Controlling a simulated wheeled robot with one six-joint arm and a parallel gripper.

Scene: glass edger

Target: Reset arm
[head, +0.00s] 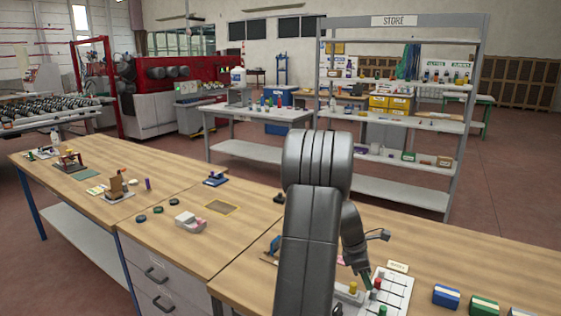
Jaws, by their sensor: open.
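My arm rises from the bottom middle of the head view, bends at its elbow and comes down on the far side. My gripper (367,280) is small at the lower end, low over the workbench (480,262), beside a white board with coloured knobs (396,292). Its jaws are open, but the fingers are hard to make out. A greenish piece shows at the fingertips; I cannot tell whether it lies between them or behind. My forearm hides part of the bench.
Blue and green boxes (446,296) stand at the bench's right. A STORE shelf (402,117) and a side table (262,115) stand behind.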

